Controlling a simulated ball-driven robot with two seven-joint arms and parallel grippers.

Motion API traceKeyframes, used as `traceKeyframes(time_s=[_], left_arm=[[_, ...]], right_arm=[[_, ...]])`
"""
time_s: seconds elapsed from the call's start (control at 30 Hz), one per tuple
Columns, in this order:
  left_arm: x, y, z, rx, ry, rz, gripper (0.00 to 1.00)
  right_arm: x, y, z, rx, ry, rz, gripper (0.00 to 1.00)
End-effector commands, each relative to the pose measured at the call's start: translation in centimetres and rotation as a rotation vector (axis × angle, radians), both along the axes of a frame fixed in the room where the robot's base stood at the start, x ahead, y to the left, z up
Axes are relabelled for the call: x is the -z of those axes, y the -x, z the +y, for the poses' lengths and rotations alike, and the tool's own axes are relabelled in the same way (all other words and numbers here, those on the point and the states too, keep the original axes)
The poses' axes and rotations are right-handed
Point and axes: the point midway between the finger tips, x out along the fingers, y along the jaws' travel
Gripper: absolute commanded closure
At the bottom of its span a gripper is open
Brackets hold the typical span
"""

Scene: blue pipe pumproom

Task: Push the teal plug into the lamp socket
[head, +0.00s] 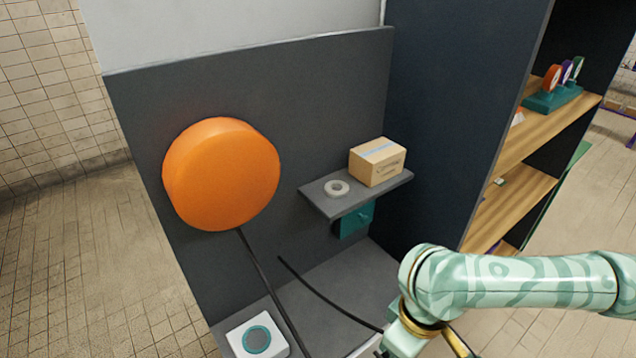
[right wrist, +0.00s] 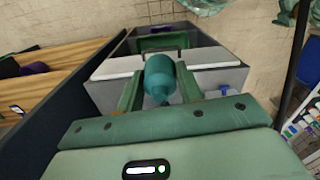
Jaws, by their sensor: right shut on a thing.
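My right gripper (right wrist: 159,92) is shut on the teal plug (right wrist: 160,72), a rounded cylinder between its two green fingers in the right wrist view. In the head view my right gripper (head: 398,342) is at the bottom edge, its fingertips cut off and the plug not clearly visible. A black cable (head: 325,297) runs toward it. A teal block (head: 355,220), which looks like the lamp socket, is fixed under a small grey shelf, left of and above the gripper and apart from it. Its opening is hard to make out. A large orange round lamp (head: 222,174) is on the dark panel. My left gripper is out of view.
A cardboard box (head: 377,162) and a tape roll (head: 337,188) rest on the grey shelf (head: 335,206), directly above the teal block. A white box with a teal disc (head: 257,340) sits lower left. A dark side wall (head: 445,110) bounds the right.

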Motion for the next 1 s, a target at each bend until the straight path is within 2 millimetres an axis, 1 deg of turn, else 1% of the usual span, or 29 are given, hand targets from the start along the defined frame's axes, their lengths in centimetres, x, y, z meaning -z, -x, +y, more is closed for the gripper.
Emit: traceKeyframes(time_s=[0.03, 0.1, 0.2, 0.27, 0.4, 0.5, 0.63, 1.0], left_arm=[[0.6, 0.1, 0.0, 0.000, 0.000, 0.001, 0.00], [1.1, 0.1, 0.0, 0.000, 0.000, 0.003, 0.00], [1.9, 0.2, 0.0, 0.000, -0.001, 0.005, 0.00], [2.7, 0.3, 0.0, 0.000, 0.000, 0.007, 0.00], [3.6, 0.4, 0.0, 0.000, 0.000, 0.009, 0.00], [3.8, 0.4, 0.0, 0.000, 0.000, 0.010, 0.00], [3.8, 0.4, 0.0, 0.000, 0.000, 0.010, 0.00], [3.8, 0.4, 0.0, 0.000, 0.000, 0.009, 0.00]], right_arm=[[-0.1, -0.3, -0.7, 0.133, 0.001, -0.003, 0.84], [-0.8, -0.6, -1.6, 0.328, 0.000, -0.004, 0.84], [-1.7, -1.2, -2.9, 0.562, -0.001, -0.005, 0.84], [-2.5, -1.8, -4.1, 0.681, -0.002, -0.007, 0.84], [-4.0, -3.3, -5.8, 0.727, -0.002, -0.004, 0.84], [-4.7, -4.0, -6.4, 0.740, -0.001, -0.002, 0.84], [-5.0, -4.3, -6.4, 0.738, -0.001, 0.000, 0.84], [-5.0, -4.2, -6.4, 0.736, 0.000, -0.001, 0.84]])
